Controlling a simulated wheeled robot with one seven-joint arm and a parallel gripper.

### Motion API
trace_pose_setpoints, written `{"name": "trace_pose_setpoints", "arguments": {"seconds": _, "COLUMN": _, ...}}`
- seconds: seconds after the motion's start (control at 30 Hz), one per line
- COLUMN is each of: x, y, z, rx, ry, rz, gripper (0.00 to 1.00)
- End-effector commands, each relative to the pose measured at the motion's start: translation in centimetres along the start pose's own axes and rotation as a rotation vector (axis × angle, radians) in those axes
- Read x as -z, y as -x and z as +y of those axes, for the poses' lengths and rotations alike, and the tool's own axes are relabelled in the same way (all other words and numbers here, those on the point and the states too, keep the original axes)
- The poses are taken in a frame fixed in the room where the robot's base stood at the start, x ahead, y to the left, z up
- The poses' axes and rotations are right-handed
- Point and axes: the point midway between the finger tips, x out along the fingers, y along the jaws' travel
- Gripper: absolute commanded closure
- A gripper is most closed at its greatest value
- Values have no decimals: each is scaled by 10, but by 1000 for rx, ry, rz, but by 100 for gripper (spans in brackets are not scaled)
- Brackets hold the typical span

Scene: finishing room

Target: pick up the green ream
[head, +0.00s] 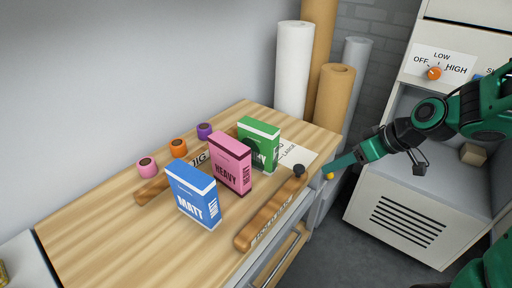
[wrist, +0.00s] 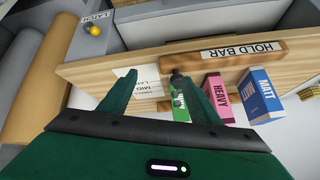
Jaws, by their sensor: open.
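The green ream (head: 259,143) stands upright on the wooden bench top, at the far end of a row of three reams. In the wrist view the green ream (wrist: 180,108) shows partly, beside my right finger, which hides some of it. My gripper (head: 329,170) is off the bench's right end in the head view, apart from the ream. In the wrist view my gripper (wrist: 160,76) is open, with nothing held between its fingers.
A pink HEAVY ream (head: 231,164) and a blue MATT ream (head: 193,196) stand nearer. A wooden hold bar (head: 268,216) runs along the front edge. Tape rolls (head: 178,148) sit behind. Tall paper rolls (head: 294,70) stand beyond the bench; a cabinet (head: 400,222) is right.

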Motion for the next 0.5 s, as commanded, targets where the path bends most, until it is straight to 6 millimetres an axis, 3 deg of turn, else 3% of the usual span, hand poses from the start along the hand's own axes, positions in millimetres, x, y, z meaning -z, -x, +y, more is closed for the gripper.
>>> {"name": "trace_pose_setpoints", "arguments": {"seconds": 0.03, "x": 20, "y": -19, "z": -11, "rx": 45, "ry": 66, "rz": 63, "gripper": 43}}
{"name": "trace_pose_setpoints", "arguments": {"seconds": 0.1, "x": 50, "y": -36, "z": -27, "rx": 91, "ry": 153, "rz": 170, "gripper": 43}}
{"name": "trace_pose_setpoints", "arguments": {"seconds": 0.2, "x": 85, "y": -53, "z": -45, "rx": 131, "ry": 236, "rz": 307, "gripper": 43}}
{"name": "trace_pose_setpoints", "arguments": {"seconds": 0.33, "x": 115, "y": -62, "z": -59, "rx": 150, "ry": 290, "rz": 432, "gripper": 43}}
{"name": "trace_pose_setpoints", "arguments": {"seconds": 0.5, "x": 132, "y": -66, "z": -66, "rx": 153, "ry": 313, "rz": 505, "gripper": 43}}
